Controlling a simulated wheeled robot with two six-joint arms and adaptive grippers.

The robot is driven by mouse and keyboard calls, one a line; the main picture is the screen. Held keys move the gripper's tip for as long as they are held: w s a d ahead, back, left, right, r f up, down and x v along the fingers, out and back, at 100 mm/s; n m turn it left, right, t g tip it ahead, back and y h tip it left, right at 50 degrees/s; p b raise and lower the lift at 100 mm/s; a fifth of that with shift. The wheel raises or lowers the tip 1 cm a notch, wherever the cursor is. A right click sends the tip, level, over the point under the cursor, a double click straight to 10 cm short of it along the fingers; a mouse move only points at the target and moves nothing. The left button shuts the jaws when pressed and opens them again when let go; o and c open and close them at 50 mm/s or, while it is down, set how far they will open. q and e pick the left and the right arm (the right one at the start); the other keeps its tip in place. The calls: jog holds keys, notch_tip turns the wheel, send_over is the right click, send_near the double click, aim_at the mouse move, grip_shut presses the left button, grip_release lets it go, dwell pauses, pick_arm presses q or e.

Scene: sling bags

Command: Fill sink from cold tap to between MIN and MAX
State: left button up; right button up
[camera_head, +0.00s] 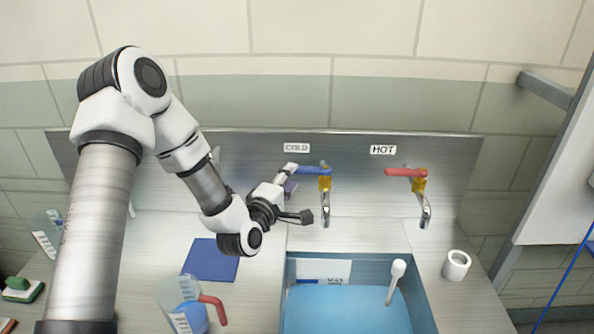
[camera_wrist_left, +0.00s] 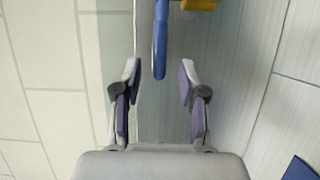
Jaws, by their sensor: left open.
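The cold tap has a blue lever (camera_head: 313,170) on a brass body (camera_head: 325,183), under a COLD sign (camera_head: 297,148). Its lever points left. My left gripper (camera_head: 298,192) is open at the lever's left end. In the left wrist view, the blue lever's end (camera_wrist_left: 160,62) lies between the open fingertips (camera_wrist_left: 160,76), with gaps on both sides. The sink (camera_head: 423,300) holds blue water (camera_head: 345,312). A white level label (camera_head: 322,270) is on its back wall; MAX seems readable, MIN is not. No stream shows below the cold spout (camera_head: 326,217).
The hot tap's red lever (camera_head: 400,172) is to the right, under a HOT sign (camera_head: 383,150). A brush with a white handle (camera_head: 396,275) stands in the sink. A white cup (camera_head: 456,265) is right. A jug with a red handle (camera_head: 216,308) and blue cloth (camera_head: 210,260) are left.

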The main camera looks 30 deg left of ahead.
aim_at(299, 174)
pick_arm(q)
jog(key=w, duration=0.2)
jog(key=w+p, duration=0.1)
jog(key=w, duration=0.1)
jog(key=shift+a+r, duration=0.1)
jog(key=shift+a, duration=0.1)
jog(key=shift+w+a, duration=0.15)
jog(key=shift+w, duration=0.15)
jog(key=shift+s, duration=0.2)
grip_shut()
jog(key=shift+b, duration=0.3)
jog(key=n+y+b, duration=0.1)
jog(key=d+n+y+b, duration=0.1)
jog(key=b, duration=0.1)
jog(key=s+g+y+b, duration=0.1)
jog(key=y+b, duration=0.1)
jog(key=shift+s+d+f+n, duration=0.1)
jog(key=shift+d+f+n, duration=0.15)
jog(key=shift+n, duration=0.15)
jog(key=shift+s+r+n+g+y+b, duration=0.2)
jog(key=shift+n+g+y+b, duration=0.25)
jog(key=shift+y, duration=0.25)
jog(key=shift+r, duration=0.1)
